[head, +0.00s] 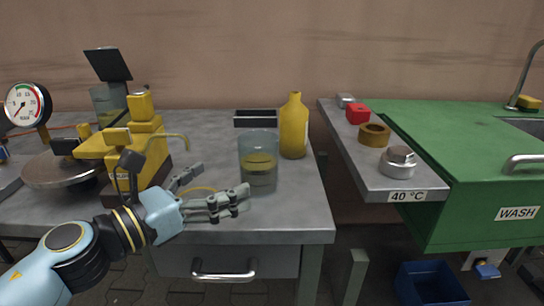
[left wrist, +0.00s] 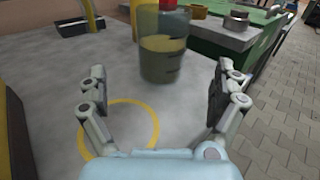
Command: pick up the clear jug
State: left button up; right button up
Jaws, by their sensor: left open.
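The clear jug (head: 258,165) stands upright on the grey table, left of a yellow bottle, with yellowish liquid in it. My left gripper (head: 216,193) is just left of and in front of the jug, low over the table, and its fingers hide none of the jug's upper part. In the left wrist view the jug (left wrist: 163,48) is straight ahead, beyond the fingertips. My left gripper (left wrist: 155,92) is open there, with nothing between its fingers. My right gripper is not in view.
The yellow bottle (head: 294,127) stands close behind the jug at right. A black tray (head: 256,119) lies behind it. A yellow machine (head: 135,150) stands left of my gripper. A yellow ring (left wrist: 88,140) marks the tabletop under my gripper. The table's right edge is near.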

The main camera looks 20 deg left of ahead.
aim_at(243, 168)
pick_arm(q)
jog(key=x, duration=0.4)
jog(key=shift+w+d+r+p, duration=0.1)
jog(key=shift+r+p, duration=0.05)
jog(key=shift+p, duration=0.15)
jog(key=shift+w+d, duration=0.15)
jog(key=shift+w, duration=0.1)
jog(key=x, duration=0.4)
jog(key=shift+w+d, duration=0.15)
jog(key=shift+d, duration=0.05)
jog(key=shift+w+d, duration=0.25)
jog(key=shift+w, duration=0.2)
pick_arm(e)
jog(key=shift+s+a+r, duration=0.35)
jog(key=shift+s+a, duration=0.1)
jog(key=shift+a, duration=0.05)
pick_arm(q)
jog(key=c, duration=1.1)
jog(key=shift+c, duration=0.9)
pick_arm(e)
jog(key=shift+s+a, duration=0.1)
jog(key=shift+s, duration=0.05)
